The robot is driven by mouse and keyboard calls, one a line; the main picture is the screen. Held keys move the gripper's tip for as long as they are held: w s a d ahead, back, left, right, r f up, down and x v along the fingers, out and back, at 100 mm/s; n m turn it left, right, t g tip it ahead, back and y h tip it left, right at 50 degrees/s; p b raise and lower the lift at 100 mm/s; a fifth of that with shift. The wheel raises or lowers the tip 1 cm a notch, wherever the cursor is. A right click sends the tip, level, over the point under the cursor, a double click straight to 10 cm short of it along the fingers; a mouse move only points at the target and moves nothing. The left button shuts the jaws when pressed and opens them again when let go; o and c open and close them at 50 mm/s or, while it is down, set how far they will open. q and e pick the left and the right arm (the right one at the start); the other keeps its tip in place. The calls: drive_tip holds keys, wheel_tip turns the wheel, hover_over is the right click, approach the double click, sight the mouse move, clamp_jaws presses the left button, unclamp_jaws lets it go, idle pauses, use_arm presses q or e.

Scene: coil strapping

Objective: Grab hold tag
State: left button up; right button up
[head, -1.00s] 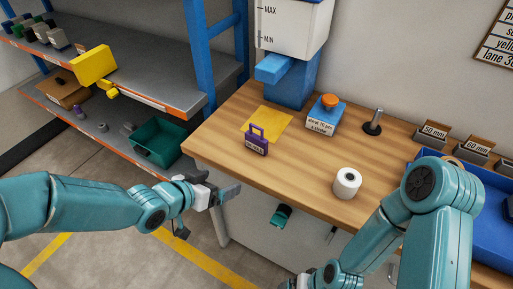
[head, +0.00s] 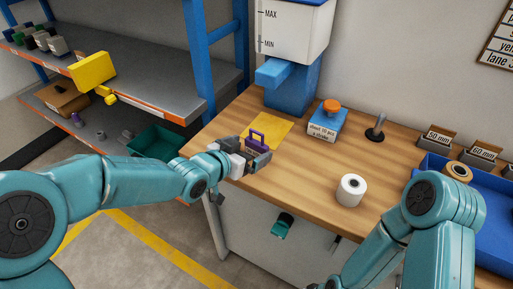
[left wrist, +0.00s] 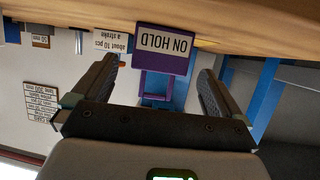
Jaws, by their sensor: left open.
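The purple hold tag (head: 257,138) stands upright on the wooden bench top, at the front edge of a yellow patch. In the left wrist view the tag (left wrist: 163,50) appears upside down, with its white "ON HOLD" label and purple loop handle. My left gripper (head: 257,158) is open at the tag and hides its lower part in the head view. In the left wrist view its fingers (left wrist: 158,72) lie on either side of the tag's handle, with a visible gap on both sides.
A yellow patch (head: 272,132) lies behind the tag. A blue dispenser (head: 291,88) and a labelled blue box (head: 327,127) stand behind. A white roll (head: 351,191) and a black upright post (head: 377,128) are to the right. Shelving (head: 150,90) stands at left.

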sight(255, 147)
use_arm(q)
drive_tip(key=x, duration=0.4)
drive_tip(key=shift+w+d+f, duration=0.1)
drive_tip(key=shift+w+f, duration=0.1)
drive_tip(key=shift+s, duration=0.1)
drive_tip(key=c, duration=1)
drive_tip(key=shift+o, duration=0.2)
drive_tip(key=shift+r, duration=0.1)
